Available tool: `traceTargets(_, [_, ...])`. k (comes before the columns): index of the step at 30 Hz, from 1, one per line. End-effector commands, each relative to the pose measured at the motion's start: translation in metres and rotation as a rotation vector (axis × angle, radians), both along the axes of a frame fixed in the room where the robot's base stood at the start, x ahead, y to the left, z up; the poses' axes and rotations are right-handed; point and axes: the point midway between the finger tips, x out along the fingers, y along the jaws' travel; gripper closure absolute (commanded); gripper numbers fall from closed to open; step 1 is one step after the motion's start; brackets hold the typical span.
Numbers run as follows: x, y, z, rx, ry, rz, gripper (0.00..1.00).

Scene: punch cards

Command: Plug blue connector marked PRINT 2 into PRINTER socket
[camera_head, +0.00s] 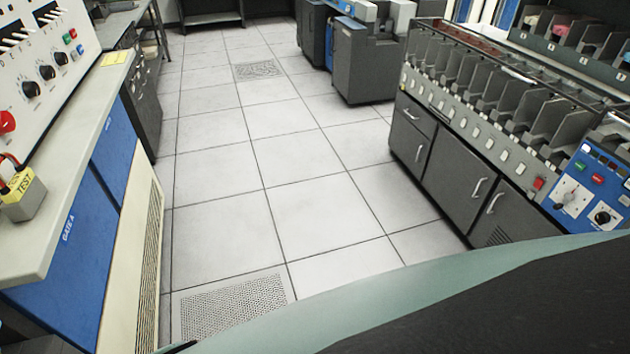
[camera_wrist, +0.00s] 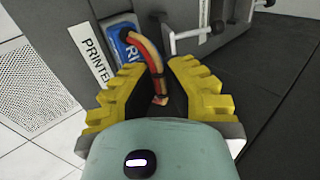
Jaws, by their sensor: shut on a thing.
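A red and yellow cable (camera_wrist: 152,55) arcs from the connector back between the fingers. The connector is close against the grey cabinet front (camera_wrist: 80,20), beside the white PRINTER label (camera_wrist: 91,54). The socket itself is hidden behind the connector, so I cannot tell whether it is seated. The head view does not show my gripper.
In the wrist view, a metal handle (camera_wrist: 190,36) stands out just right of the connector. In the head view, a control bench (camera_head: 75,165) with a yellow TEST plug (camera_head: 22,190) is at left, and a card sorter (camera_head: 460,150) at right. The tiled floor (camera_head: 290,160) between is clear.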

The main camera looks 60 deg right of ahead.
Motion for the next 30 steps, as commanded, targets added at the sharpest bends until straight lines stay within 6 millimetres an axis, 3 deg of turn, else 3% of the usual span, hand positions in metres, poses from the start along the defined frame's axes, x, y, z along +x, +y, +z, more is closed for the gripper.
traceTargets(3, [0.000,0.001,-0.003,0.002,-0.001,0.001,1.00])
traceTargets(4, [0.000,0.001,-0.002,0.001,-0.002,0.001,0.89])
traceTargets(12, [0.000,0.001,-0.002,0.001,0.000,0.001,0.61])
traceTargets(24, [0.000,0.000,-0.001,0.000,0.000,0.001,0.60])
traceTargets(30, [0.000,0.000,0.017,-0.001,0.001,0.000,0.60])
